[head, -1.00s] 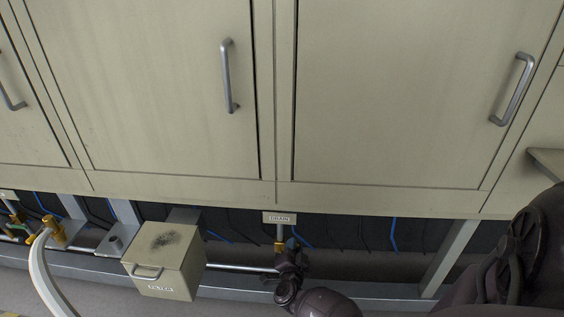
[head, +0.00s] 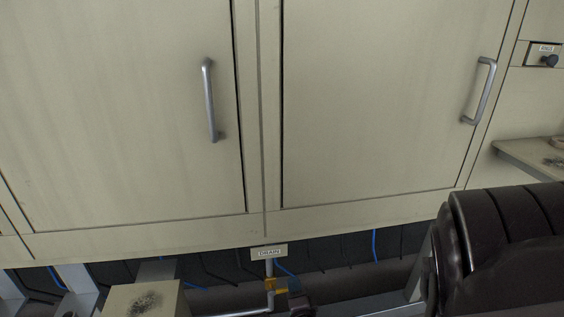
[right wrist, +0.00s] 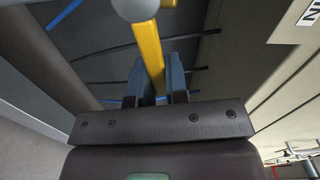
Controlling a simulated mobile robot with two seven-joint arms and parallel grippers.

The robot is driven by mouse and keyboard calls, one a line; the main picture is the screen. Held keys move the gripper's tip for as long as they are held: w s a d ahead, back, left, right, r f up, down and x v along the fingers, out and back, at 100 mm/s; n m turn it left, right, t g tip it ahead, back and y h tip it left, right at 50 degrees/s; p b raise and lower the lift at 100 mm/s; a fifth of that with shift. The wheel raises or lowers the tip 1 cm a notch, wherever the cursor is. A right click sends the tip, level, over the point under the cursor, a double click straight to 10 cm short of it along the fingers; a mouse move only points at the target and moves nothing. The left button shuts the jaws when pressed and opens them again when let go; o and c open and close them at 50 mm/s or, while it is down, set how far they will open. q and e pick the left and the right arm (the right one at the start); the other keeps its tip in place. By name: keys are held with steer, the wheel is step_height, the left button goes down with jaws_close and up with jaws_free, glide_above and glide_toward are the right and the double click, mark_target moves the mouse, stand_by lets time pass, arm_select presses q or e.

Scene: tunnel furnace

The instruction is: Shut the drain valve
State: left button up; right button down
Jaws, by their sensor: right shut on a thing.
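The drain valve hangs under the cabinet, below a white DRAIN label (head: 268,253). Its grey pipe (head: 270,269) runs down to a yellow handle (head: 275,284) low in the head view. In the right wrist view the yellow handle (right wrist: 148,42) is a flat bar, running from a rounded grey part at the top edge down between my fingers. My right gripper (right wrist: 155,80) is shut on the handle with its two blue-grey fingers. In the head view the right gripper (head: 291,292) is small and partly cut off at the bottom edge. My left gripper is not in view.
Large beige cabinet doors with grey handles (head: 209,100) (head: 482,90) stand above. The sooty filter box (head: 140,300) is left of the valve. Blue and dark cables (head: 375,246) hang behind in the dark gap. A shelf (head: 530,155) juts out at the right.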

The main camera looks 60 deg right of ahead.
steer(key=shift+s+a+f+m+b, duration=0.1)
steer(key=shift+f+m+b, duration=0.25)
steer(key=shift+f+m, duration=0.25)
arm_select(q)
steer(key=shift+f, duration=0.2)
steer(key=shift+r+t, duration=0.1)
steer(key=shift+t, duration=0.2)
arm_select(e)
steer(key=shift+m, duration=0.3)
steer(key=c, duration=1.1)
jaws_free()
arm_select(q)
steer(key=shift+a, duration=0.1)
